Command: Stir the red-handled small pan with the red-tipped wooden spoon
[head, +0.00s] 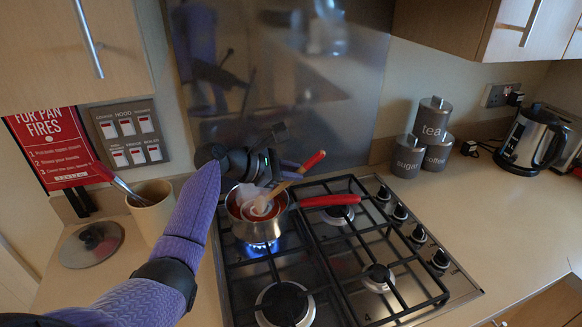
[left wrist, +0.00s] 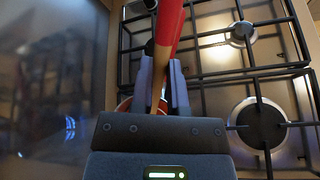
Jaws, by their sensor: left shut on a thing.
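The small metal pan (head: 258,230) sits on the back left burner, over a blue flame. Its red handle (head: 325,200) points right. Reddish contents show inside with a pale swirl. The wooden spoon (head: 284,184) leans in the pan, its lower end in the contents and its red tip (head: 315,160) up to the right. My left gripper (head: 272,168) is above the pan and shut on the spoon's shaft. My right gripper is not in view.
Black grates cover the gas hob (head: 455,285), with knobs along its right. A glass lid (head: 91,244) and a cream pot (head: 152,212) with a red-handled utensil are at left. Canisters (head: 407,157) and a kettle (head: 530,140) stand at back right. The right counter is mostly clear.

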